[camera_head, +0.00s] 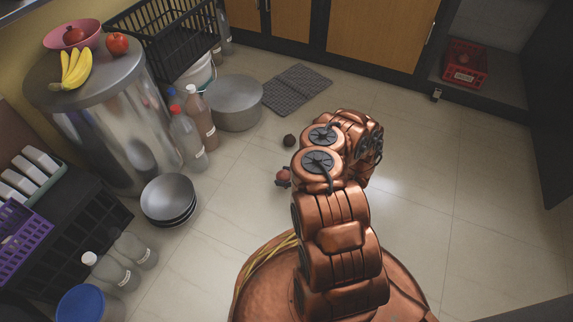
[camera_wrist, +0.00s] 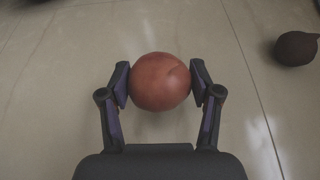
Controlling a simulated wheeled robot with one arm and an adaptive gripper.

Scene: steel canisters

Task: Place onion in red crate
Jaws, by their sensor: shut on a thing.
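My gripper (camera_wrist: 160,85) is shut on a smooth, round, reddish-brown thing, which looks like the onion (camera_wrist: 160,80). One finger presses on each side of it. In the head view the onion (camera_head: 283,175) shows small at the left of my arm, with my gripper (camera_head: 284,182) partly hidden. I cannot tell whether it touches the floor. The red crate (camera_head: 478,72) stands at the upper right, in an open cabinet bay. A small reddish round thing (camera_head: 463,59) shows inside the crate.
A dark round thing with a stub (camera_head: 289,140) lies on the floor near my gripper; it also shows in the wrist view (camera_wrist: 296,48). Bottles (camera_head: 187,140), a steel pot (camera_head: 236,103) and stacked bowls (camera_head: 168,198) stand at left. The tiled floor at right is clear.

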